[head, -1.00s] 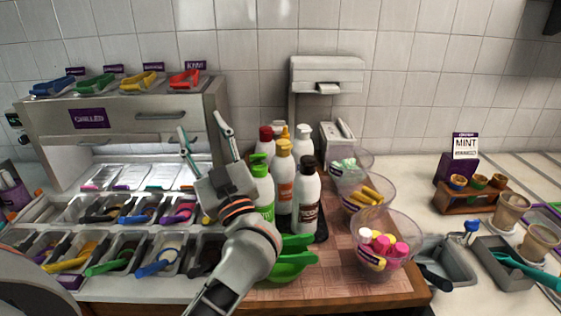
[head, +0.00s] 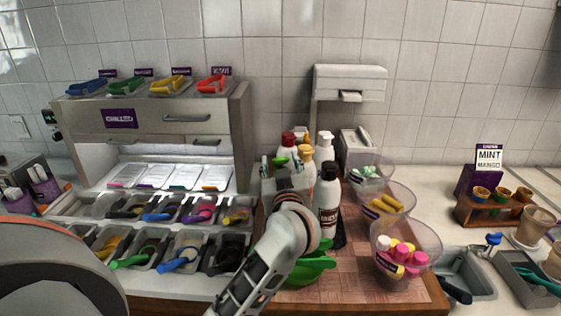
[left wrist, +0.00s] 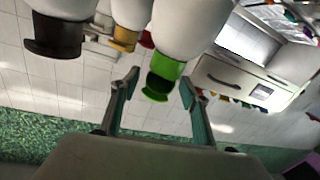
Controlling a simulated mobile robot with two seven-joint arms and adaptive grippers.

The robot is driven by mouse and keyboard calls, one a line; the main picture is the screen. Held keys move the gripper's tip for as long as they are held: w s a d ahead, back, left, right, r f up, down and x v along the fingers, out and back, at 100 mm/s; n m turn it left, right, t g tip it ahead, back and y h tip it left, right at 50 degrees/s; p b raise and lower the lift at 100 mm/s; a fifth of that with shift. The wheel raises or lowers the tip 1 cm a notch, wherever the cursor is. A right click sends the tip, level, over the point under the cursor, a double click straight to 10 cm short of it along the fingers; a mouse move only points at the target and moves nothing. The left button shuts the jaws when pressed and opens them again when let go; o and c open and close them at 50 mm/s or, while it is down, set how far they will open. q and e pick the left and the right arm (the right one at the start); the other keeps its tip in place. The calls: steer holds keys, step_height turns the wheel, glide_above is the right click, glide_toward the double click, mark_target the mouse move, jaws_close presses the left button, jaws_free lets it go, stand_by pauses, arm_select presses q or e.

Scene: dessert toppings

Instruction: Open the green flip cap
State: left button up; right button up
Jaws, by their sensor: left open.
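The green flip cap (left wrist: 170,70) tops a white bottle in the left wrist view, where the bottles hang upside down. A dark band lies between its green collar and a green flap; I cannot tell how far the flap is lifted. My left gripper (left wrist: 158,82) is open, with one fingertip on either side of the cap in that picture; contact is not clear. In the head view, my left gripper (head: 282,165) is at the front left of the bottle group and hides most of the green-capped bottle. A bit of green cap (head: 279,160) shows between the fingers. My right gripper is not in view.
A black-capped bottle (head: 328,200) stands close to the right. A red-capped bottle (head: 288,146) and other bottles crowd behind. Green bowls (head: 312,266) sit in front, clear bowls (head: 405,250) to the right. Topping bins (head: 180,250) fill the left.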

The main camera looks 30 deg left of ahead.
arm_select(q)
steer(key=shift+w+a, duration=0.25)
steer(key=c, duration=1.1)
